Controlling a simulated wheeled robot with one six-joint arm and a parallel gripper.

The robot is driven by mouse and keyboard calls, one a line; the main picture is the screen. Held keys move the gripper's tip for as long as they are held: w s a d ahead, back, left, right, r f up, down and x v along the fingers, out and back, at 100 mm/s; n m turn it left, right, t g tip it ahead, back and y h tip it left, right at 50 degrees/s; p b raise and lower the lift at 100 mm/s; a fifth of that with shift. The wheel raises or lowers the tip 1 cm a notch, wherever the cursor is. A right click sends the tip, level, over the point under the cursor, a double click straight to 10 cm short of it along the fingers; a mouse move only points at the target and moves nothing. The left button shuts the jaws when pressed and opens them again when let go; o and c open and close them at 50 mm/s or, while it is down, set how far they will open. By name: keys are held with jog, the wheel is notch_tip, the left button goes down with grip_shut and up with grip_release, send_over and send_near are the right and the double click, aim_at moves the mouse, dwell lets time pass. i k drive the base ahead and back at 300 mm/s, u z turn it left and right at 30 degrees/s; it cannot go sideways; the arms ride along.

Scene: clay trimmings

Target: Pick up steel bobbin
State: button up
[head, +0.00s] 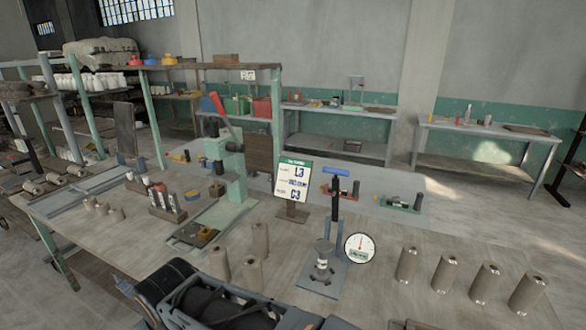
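A grey, spool-shaped metal piece (323,250) stands upright on the small press stand with the blue handle, right of the table's middle. It looks like the steel bobbin, but it is small and I cannot be sure. A round white dial gauge (359,248) is just to its right. My dark arm parts fill the bottom edge, left of and nearer than the stand. The fingertips of my gripper do not show, so I cannot see whether it holds anything.
Three clay-brown cylinders (260,240) stand left of the stand, and several more (444,273) stand in a row at the right. A green press (226,165) with a red lever and a sign (293,178) stand behind.

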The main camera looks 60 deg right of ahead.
aim_at(321, 273)
jog(key=z, duration=2.25)
